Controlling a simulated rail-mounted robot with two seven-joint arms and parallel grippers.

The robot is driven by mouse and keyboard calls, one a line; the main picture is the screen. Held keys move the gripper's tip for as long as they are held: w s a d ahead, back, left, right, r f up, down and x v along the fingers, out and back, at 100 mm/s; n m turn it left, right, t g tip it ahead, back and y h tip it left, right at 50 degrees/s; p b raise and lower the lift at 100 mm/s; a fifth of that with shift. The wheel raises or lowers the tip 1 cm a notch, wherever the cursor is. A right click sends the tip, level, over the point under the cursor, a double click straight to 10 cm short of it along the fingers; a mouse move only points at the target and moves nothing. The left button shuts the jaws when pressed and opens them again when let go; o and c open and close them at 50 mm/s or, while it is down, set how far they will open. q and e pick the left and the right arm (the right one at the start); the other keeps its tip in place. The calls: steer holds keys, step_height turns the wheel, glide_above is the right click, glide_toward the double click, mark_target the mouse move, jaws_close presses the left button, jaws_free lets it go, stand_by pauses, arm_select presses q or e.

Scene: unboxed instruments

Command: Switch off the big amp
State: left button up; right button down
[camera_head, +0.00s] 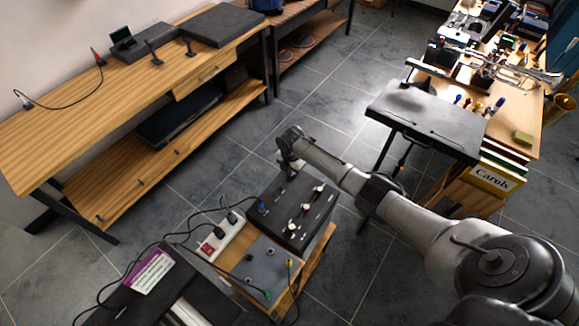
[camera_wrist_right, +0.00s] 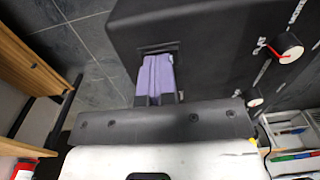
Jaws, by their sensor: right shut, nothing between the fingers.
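The big amp, which I take to be the black box with white knobs (camera_head: 296,212), stands on a wooden stand in the head view. In the right wrist view its dark casing (camera_wrist_right: 215,55) fills the upper right, with a red-marked white knob on one face. My right gripper (camera_wrist_right: 157,62) is shut and empty. Its purple fingertips are at a dark recess in the amp's casing; I cannot tell whether they touch inside. In the head view the right gripper (camera_head: 289,165) is at the amp's far side. The fingers hide most of the recess. My left gripper is out of view.
A white power strip with a red switch (camera_head: 219,238) and plugged cables lies beside the amp. A grey panel box (camera_head: 262,268) sits in front. A wooden bench (camera_head: 130,85) stands left, a black folding table (camera_head: 425,118) right.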

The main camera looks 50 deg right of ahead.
steer(key=shift+s+f, duration=0.35)
steer(key=shift+r+p, duration=0.6)
steer(key=r+p, duration=0.3)
steer(key=r, duration=0.1)
steer(key=shift+w+p, duration=0.2)
steer(key=shift+p, duration=0.1)
step_height(320, 180, up, 10)
steer(key=shift+w+f+p, duration=0.2)
steer(key=shift+w+p, duration=0.1)
